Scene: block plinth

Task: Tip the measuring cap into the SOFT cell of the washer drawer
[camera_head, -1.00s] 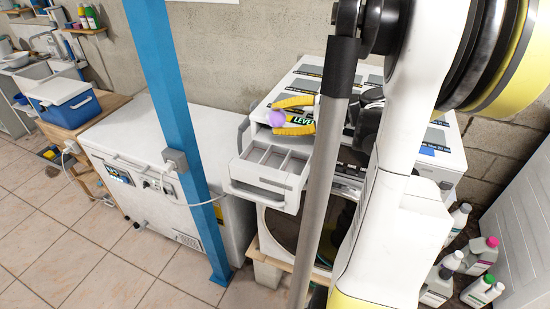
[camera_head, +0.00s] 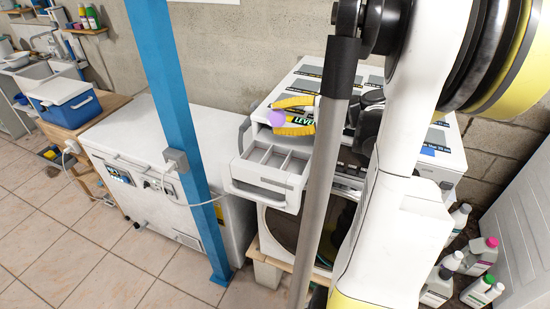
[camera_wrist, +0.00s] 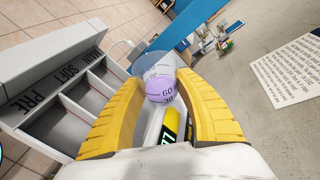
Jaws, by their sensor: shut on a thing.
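The washer drawer (camera_head: 268,165) is pulled out, with three open cells. In the wrist view it lies left of my gripper, and its front is lettered MAIN, SOFT and PRE. The SOFT cell (camera_wrist: 88,100) is the middle one. My gripper (camera_wrist: 160,85) has its two yellow fingers shut on the measuring cap (camera_wrist: 155,68), a clear cup with a purple part and number marks. In the head view the cap shows as a purple spot (camera_head: 275,118) between the fingers, above the back of the drawer. The cap is beside the cells in the wrist view; its exact tilt is hard to tell.
A blue post (camera_head: 178,120) stands left of the washer, in front of a white chest (camera_head: 125,130). The washer top (camera_head: 305,78) lies behind my gripper. Several bottles (camera_head: 480,258) stand on the floor at the right. My arm hides part of the washer.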

